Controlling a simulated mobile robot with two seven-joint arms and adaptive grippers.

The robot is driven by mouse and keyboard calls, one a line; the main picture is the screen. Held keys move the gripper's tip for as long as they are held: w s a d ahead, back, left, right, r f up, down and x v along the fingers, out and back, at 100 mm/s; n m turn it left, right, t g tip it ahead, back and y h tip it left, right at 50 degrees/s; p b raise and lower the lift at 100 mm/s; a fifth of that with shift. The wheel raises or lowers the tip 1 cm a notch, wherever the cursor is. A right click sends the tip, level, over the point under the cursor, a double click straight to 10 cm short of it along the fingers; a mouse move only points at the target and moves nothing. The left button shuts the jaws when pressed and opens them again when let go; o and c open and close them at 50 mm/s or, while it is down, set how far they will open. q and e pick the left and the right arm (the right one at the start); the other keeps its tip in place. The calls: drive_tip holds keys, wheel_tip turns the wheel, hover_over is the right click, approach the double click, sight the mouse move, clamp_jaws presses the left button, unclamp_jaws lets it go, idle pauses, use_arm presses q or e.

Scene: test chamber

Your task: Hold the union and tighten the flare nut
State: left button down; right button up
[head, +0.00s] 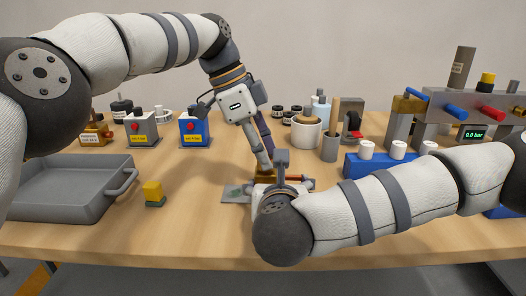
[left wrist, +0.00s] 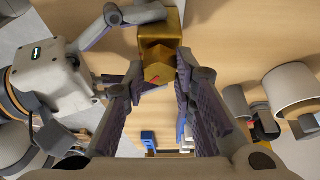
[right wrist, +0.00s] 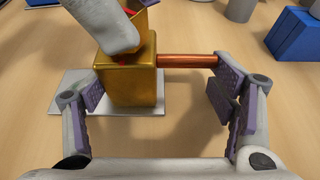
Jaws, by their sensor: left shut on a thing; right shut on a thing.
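The brass union (right wrist: 130,85) is a block standing on a pale plate (right wrist: 150,108) on the table. A copper tube (right wrist: 190,61) runs from it to the right. A brass hex flare nut (left wrist: 158,66) with a red mark shows in the left wrist view in front of the block (left wrist: 172,14). My left gripper (head: 265,172) reaches down from above; its fingers close on both sides of the nut. My right gripper (right wrist: 160,85) is shut on the union, with one pad at the block's left side and the other at the tube's far end. My right wrist hides part of the union in the head view.
A grey tray (head: 72,205) is at the left, with a small yellow-topped block (head: 154,193) beside it. A blue rack (head: 378,166) with white caps and a manifold reading 0.0 bar (head: 473,134) stand at the right. Boxes and cups line the back.

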use_arm(q)
drive_tip(key=shift+m, duration=0.4)
drive_tip(key=c, duration=1.3)
unclamp_jaws()
drive_tip(key=shift+v, duration=1.45)
drive_tip(key=a, duration=0.4)
drive_tip(key=w+a, duration=0.1)
drive_tip(key=a, duration=0.7)
drive_tip(key=shift+w, duration=0.2)
